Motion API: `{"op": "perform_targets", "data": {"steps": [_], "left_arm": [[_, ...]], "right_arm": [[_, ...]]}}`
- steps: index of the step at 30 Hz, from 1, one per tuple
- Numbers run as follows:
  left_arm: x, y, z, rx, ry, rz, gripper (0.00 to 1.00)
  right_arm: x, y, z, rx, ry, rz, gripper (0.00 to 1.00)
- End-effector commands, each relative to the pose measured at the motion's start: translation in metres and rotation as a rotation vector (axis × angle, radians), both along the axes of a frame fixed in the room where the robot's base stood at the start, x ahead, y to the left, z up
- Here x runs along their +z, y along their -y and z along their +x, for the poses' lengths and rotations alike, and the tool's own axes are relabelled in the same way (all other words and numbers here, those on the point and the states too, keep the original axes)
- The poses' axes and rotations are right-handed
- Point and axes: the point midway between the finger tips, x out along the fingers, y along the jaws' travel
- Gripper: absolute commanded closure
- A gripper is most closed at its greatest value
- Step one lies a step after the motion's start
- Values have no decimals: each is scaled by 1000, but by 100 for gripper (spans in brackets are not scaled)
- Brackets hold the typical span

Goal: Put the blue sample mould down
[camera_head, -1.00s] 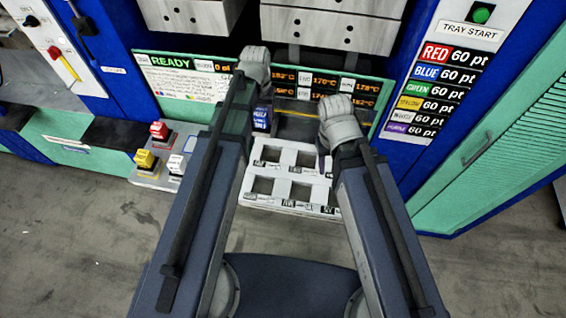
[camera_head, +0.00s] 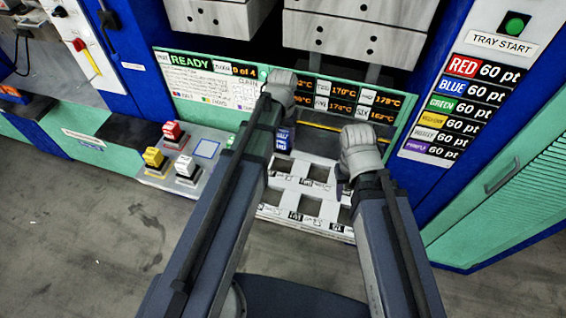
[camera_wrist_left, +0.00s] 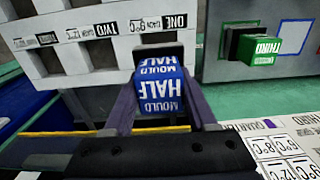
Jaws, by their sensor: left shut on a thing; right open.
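The blue sample mould (camera_wrist_left: 160,90), lettered "MOULD HALF", is between the fingers of my left gripper (camera_wrist_left: 160,112) in the left wrist view. The gripper is shut on it. In the head view the mould (camera_head: 284,137) shows partly beside my left arm, just past the far left corner of the white tray (camera_head: 268,212). The tray has several square openings, and those I can see look empty. Its labelled face also shows behind the mould in the left wrist view (camera_wrist_left: 110,15). My right gripper (camera_head: 345,180) is open and empty over the tray's right side; its fingertips are mostly hidden.
A grey panel left of the tray holds red (camera_head: 172,130), yellow (camera_head: 154,157) and white (camera_head: 186,168) blocks and a bare blue-outlined square (camera_head: 207,149). A green block (camera_wrist_left: 258,48) stands on it too. Press blocks (camera_head: 360,30) hang above at the back.

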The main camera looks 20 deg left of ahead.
Motion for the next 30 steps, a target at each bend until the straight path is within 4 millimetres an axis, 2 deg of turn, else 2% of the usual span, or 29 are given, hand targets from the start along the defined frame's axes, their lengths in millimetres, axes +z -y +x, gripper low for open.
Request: {"op": "perform_targets", "data": {"steps": [12,22,30], "left_arm": [[-55,0,0,0,0,0,100],[-60,0,0,0,0,0,100],[-87,0,0,0,0,0,100]], "right_arm": [[-55,0,0,-1,0,0,50],[-60,0,0,-1,0,0,50],[-87,0,0,-1,0,0,50]]}}
